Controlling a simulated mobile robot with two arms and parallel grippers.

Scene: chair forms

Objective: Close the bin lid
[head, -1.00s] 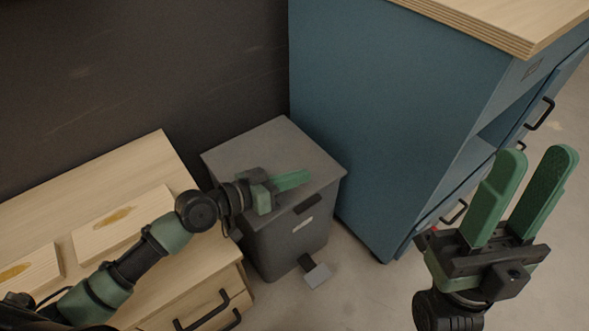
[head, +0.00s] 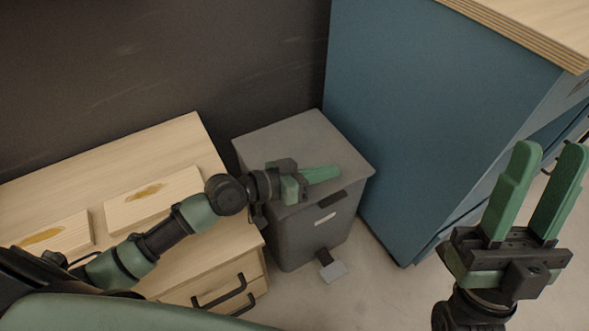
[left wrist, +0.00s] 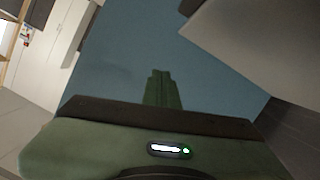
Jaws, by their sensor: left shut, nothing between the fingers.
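The grey bin (head: 310,235) stands on the floor between the wooden drawer unit and the blue cabinet. Its flat lid (head: 290,140) lies down over the top, with a dark handle slot and a pale label on the front below. A foot pedal (head: 333,270) sticks out at its base. My left gripper (head: 325,174) is shut and empty, over the front part of the lid in the head view; I cannot tell if it touches. The left wrist view shows its green fingers (left wrist: 162,90) together. My right gripper (head: 545,190) is open and empty at the right.
The wooden drawer unit (head: 170,140) with black handles is left of the bin, with wooden boxes (head: 153,200) on top. The blue cabinet (head: 420,110) stands close on the right. A dark wall (head: 150,60) is behind. Floor (head: 385,295) is clear in front.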

